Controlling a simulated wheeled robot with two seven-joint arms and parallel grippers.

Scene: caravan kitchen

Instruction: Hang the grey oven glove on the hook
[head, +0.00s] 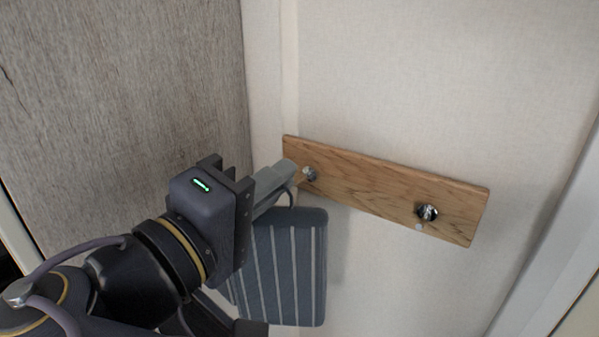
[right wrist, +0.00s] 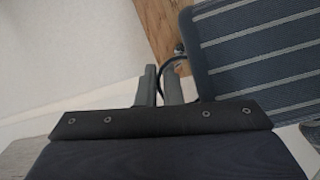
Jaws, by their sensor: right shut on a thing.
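The grey oven glove (head: 290,268) has pale stripes and hangs below my right gripper (head: 287,180) in the head view. It also shows at the upper right of the right wrist view (right wrist: 255,50). My right gripper is shut on the glove's dark hanging loop (head: 292,196), which curves beside the fingertips (right wrist: 161,88). The fingertips are at the left hook (head: 310,174) on the wooden board. I cannot tell whether the loop is around that hook or only beside it. The right hook (head: 427,213) is bare. My left gripper is not in view.
The wooden board (head: 375,192) is fixed to a pale wall (head: 430,80). A grey wood-grain panel (head: 120,90) stands close on the left, beside my right arm. A white frame edge (head: 550,270) is at the right. Space in front of the right hook is clear.

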